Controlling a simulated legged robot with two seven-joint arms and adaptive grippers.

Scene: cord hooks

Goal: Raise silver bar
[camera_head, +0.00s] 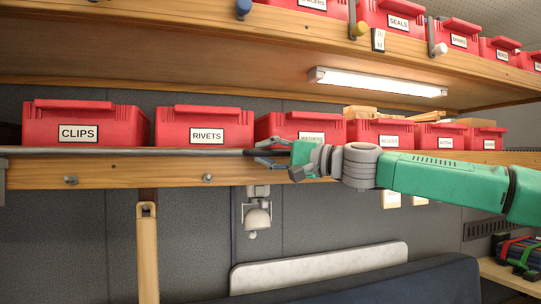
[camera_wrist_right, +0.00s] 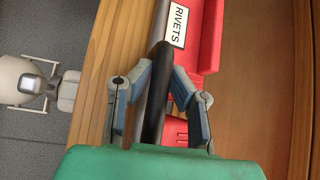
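The silver bar (camera_head: 120,151) is a long thin grey rod lying level along the front of the middle shelf, below the red bins. My right gripper (camera_head: 262,152) comes in from the right and points left along the shelf front, at the bar's right part. In the head view its fingers are spread above and below the bar's line. In the right wrist view a thick dark rod section (camera_wrist_right: 155,95) runs between the two fingers (camera_wrist_right: 161,68). The fingers look apart around it, and contact is hard to judge. My left gripper is out of view.
Red bins labelled CLIPS (camera_head: 85,125) and RIVETS (camera_head: 204,127) stand close behind the bar, with more to the right. The wooden shelf edge (camera_head: 110,174) carries small knobs. A lit lamp (camera_head: 378,82) hangs under the upper shelf. A wooden handle (camera_head: 147,255) hangs below.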

